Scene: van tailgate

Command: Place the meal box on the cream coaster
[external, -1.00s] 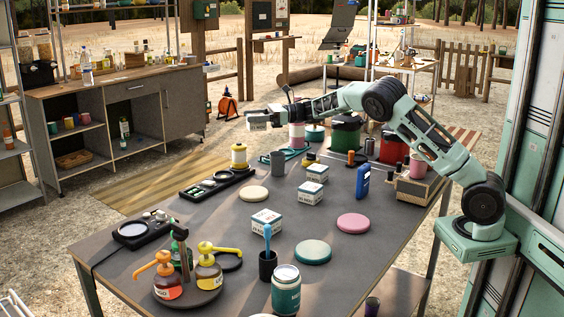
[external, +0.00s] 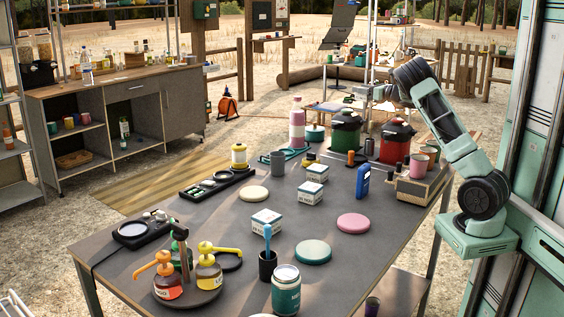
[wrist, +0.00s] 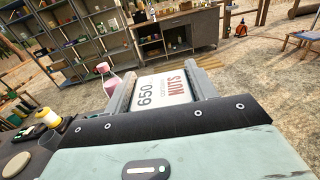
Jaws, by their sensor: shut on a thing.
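My gripper (wrist: 165,90) is shut on a white box (wrist: 163,91) marked "650" and "NUTS", seen between the fingers in the wrist view. In the external view my gripper (external: 366,92) is raised beyond the far right of the table; the held box is hard to make out there. The cream coaster (external: 254,194) lies bare on the grey table, left of centre; a cream disc (wrist: 17,165) shows at lower left in the wrist view. White boxes stand on the table: one near the front (external: 266,220), two farther back (external: 310,193) (external: 317,173).
A pink coaster (external: 353,223) and a teal coaster (external: 313,252) lie bare. A grey cup (external: 278,162) and yellow-topped bottle (external: 239,157) stand behind the cream coaster. A pink bottle (external: 297,128), green pot (external: 345,130) and red pot (external: 396,140) line the far edge.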

